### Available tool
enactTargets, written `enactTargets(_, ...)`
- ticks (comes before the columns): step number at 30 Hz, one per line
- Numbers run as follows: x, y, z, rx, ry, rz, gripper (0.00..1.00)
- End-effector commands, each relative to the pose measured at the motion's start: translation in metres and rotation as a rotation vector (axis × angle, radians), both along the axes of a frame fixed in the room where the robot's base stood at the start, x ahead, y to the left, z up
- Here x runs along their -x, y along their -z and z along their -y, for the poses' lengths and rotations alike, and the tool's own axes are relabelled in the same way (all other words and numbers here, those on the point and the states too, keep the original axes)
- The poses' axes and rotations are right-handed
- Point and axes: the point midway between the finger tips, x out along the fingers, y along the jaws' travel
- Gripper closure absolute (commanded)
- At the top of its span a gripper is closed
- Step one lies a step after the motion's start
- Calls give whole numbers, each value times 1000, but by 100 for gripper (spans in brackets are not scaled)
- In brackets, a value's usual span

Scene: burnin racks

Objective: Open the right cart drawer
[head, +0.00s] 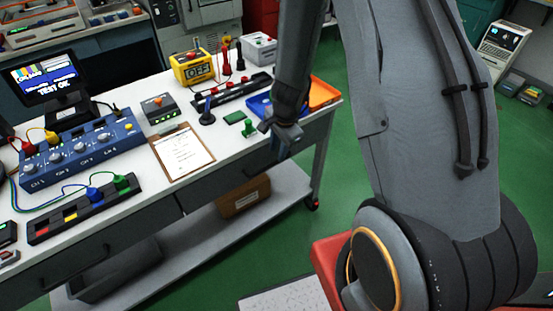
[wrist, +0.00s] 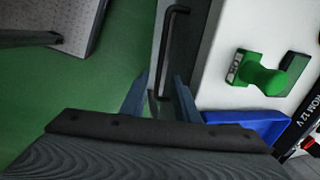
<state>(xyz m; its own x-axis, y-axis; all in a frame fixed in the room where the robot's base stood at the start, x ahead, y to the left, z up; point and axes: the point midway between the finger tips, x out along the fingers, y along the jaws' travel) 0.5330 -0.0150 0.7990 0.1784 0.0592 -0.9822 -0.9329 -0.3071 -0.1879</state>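The right cart drawer (head: 237,168) is a dark grey front under the white cart top, flush and closed in the head view. Its black bar handle (wrist: 166,50) shows in the wrist view, running along the drawer front. My gripper (head: 287,142) is at the cart's front edge near the right end, and the arm hides part of the drawer there. In the wrist view my gripper (wrist: 161,84) has its two fingers apart, with the near end of the handle appearing between them. I cannot tell whether the fingers touch the handle.
A green knobbed piece (wrist: 260,74) and a blue bin (head: 263,105) lie on the top close to my gripper. An orange bin (head: 323,94) stands at the right corner. A clipboard (head: 183,152) lies further left. A cardboard box (head: 245,196) sits on the lower shelf. Green floor is free in front.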

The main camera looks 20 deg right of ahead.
Motion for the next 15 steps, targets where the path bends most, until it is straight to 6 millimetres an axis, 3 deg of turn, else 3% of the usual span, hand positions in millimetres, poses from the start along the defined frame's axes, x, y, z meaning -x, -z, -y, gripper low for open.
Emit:
enactTargets(1,-2,12,-1,-1,1,-1,72)
enactTargets(6,-6,32,-2,1,-1,0,72)
enactTargets(15,-9,47,-3,1,-3,0,72)
